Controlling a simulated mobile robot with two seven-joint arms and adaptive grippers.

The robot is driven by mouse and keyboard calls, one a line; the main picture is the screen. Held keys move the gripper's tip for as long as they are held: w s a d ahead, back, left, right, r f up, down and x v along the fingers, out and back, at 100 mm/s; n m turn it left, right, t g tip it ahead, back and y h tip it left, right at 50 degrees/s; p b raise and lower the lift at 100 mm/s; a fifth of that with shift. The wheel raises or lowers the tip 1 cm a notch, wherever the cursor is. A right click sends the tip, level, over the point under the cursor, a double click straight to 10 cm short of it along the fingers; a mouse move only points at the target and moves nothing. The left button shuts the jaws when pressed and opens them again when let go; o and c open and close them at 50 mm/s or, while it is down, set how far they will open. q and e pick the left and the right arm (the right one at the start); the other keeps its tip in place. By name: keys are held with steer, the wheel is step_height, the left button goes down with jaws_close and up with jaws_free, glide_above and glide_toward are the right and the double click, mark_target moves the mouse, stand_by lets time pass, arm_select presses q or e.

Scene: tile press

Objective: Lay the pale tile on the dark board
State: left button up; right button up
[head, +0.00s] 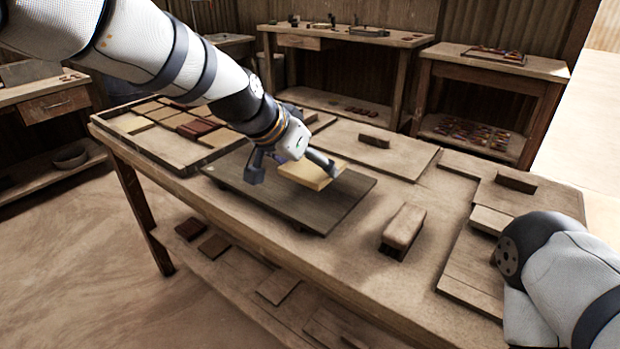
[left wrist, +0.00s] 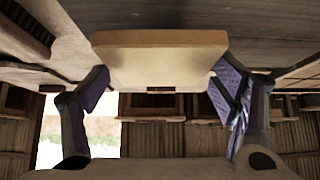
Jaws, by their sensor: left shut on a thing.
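The pale tile (head: 309,173) is a square yellowish slab at the dark board in the head view. My left gripper (head: 295,172) is shut on it, with a finger at each side. In the left wrist view the pale tile (left wrist: 160,58) sits between the two fingers (left wrist: 160,90), and the dark board's wood surface (left wrist: 270,45) is close to it. The dark board (head: 335,212) lies on the workbench. I cannot tell whether the tile touches the board or hangs just above it. My right gripper is out of view; only part of my right arm shows.
A tray (head: 182,160) of pale and red-brown tiles stands left of the board. A wooden block (head: 404,228) with a handle-like shape stands right of it. Flat boards (head: 470,272) lie at the bench's right. Bare bench top (head: 350,255) shows in front of the block.

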mark_target(305, 171)
arm_select(q)
steer(key=shift+w+d+f, duration=0.15)
steer(key=shift+f, duration=0.75)
steer(key=shift+w+d+f, duration=0.1)
steer(key=shift+d+f, duration=0.05)
steer(key=shift+f, duration=0.75)
steer(key=shift+f, duration=0.15)
steer(key=o, duration=1.4)
